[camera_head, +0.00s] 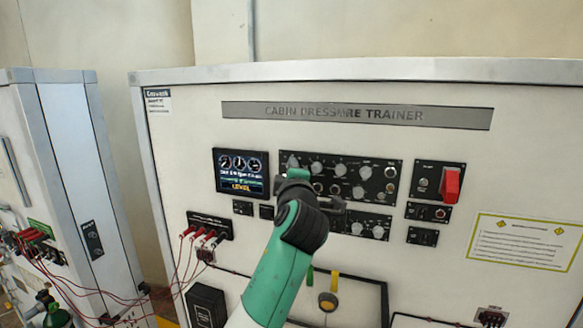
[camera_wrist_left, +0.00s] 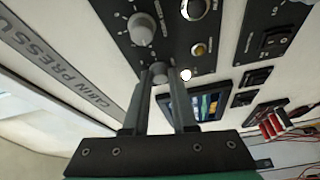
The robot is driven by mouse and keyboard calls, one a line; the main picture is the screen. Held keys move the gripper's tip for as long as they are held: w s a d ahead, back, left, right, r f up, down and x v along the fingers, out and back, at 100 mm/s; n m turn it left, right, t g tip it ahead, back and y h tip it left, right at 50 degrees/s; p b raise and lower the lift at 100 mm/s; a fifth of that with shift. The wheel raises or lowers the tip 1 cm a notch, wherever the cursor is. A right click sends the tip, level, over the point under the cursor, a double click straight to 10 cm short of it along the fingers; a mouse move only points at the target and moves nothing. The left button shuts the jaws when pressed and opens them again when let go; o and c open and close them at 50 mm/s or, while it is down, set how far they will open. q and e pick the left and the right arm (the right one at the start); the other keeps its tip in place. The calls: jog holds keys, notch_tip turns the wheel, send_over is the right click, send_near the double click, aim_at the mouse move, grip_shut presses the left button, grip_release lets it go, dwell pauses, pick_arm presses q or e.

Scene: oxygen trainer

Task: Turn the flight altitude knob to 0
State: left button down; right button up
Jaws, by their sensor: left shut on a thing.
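My left gripper (camera_head: 296,176) reaches up to the left end of the black knob panel (camera_head: 377,166) on the cabin pressure trainer. In the left wrist view my left gripper (camera_wrist_left: 160,82) has its two fingers on either side of a small grey knob (camera_wrist_left: 158,70) and is shut on it. Lettering by this knob is too small to read, so I cannot confirm it is the flight altitude knob. A larger grey knob (camera_wrist_left: 140,29) sits beside it on the panel. My right gripper is not in view.
A display screen (camera_head: 241,172) is left of the knob panel. A red switch cover (camera_head: 451,183) is to its right. Red cables (camera_head: 187,247) plug in at lower left. A yellow-topped round part (camera_head: 328,300) is below.

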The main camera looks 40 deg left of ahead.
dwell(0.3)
pick_arm(q)
jog(key=c, duration=0.7)
grip_release()
